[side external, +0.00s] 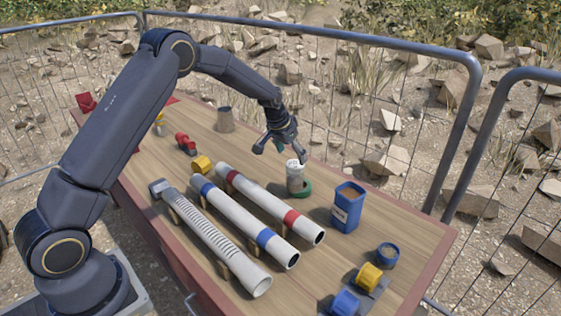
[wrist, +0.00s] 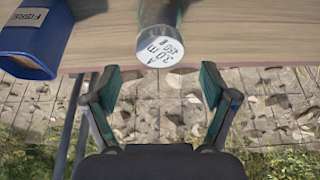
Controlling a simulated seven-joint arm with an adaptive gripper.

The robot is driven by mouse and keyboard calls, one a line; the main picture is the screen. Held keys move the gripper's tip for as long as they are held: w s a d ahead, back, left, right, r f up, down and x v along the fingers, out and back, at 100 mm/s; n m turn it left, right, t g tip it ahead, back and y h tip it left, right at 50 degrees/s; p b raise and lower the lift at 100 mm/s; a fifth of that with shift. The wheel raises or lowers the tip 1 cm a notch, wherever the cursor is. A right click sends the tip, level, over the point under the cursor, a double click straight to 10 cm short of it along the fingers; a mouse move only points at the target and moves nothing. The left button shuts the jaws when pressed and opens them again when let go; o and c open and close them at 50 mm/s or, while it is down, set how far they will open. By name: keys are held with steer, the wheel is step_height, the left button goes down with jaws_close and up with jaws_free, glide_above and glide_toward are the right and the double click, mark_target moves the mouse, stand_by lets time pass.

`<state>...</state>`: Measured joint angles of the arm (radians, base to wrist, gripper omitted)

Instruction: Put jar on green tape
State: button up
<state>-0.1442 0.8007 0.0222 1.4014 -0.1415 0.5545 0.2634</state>
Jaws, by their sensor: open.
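The jar (side external: 294,176) is a pale grey cylinder with a white lid, standing upright on the table. Black writing shows on its lid in the wrist view (wrist: 161,50). The green tape (side external: 306,188) is a green ring at the jar's base, showing mostly on the right; I cannot tell whether the jar stands on it or in front of it. My gripper (side external: 281,150) is open and empty, just above and to the left of the jar in the side view. In the wrist view its spread fingers (wrist: 161,82) lie below the jar's lid, not around it.
A blue FIBRE box (side external: 347,207) stands right of the jar, also in the wrist view (wrist: 32,35). Three long tubes (side external: 262,232) lie in front. A grey cup (side external: 225,119) stands behind. A metal fence (side external: 400,52) surrounds the table.

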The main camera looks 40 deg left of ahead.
steer(key=s+d+r, duration=0.2)
steer(key=s+r, duration=0.6)
steer(key=r, duration=0.1)
steer(key=s+d+r, duration=0.3)
steer(key=s+r, duration=0.4)
steer(key=r, duration=0.2)
steer(key=s+d+t, duration=0.1)
steer(key=s+d, duration=0.2)
steer(key=s, duration=2)
steer(key=shift+s+r, duration=0.2)
steer(key=shift+r, duration=0.15)
